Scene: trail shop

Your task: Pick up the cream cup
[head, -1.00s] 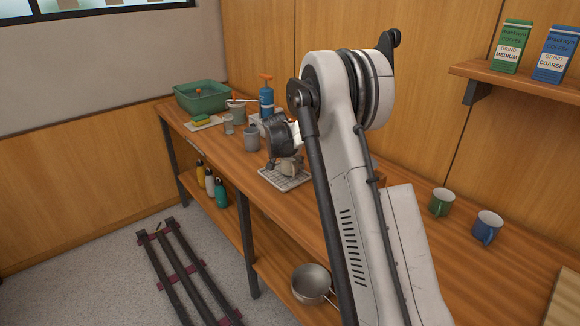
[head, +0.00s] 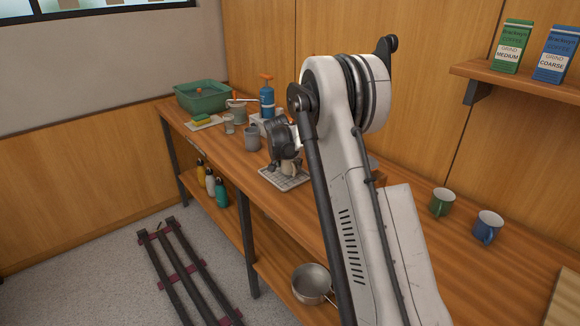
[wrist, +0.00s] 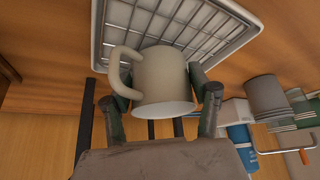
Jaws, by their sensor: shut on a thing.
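The cream cup (wrist: 163,82) is between my gripper's fingers in the wrist view, its handle to the left and its rim toward the camera. My gripper (wrist: 165,100) is shut on the cup's body, one finger on each side. Behind the cup in that view is the white wire rack (wrist: 225,30). In the head view my gripper (head: 288,166) is over the rack (head: 272,178), and the cream cup is only partly visible there. I cannot tell whether the cup still touches the rack.
A grey cup (head: 252,140) stands just beyond the rack. A blue pump bottle (head: 267,100) and a green basin (head: 203,97) are farther back. A green mug (head: 442,203) and a blue mug (head: 488,227) stand on the right of the counter. A pot (head: 311,284) is below.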

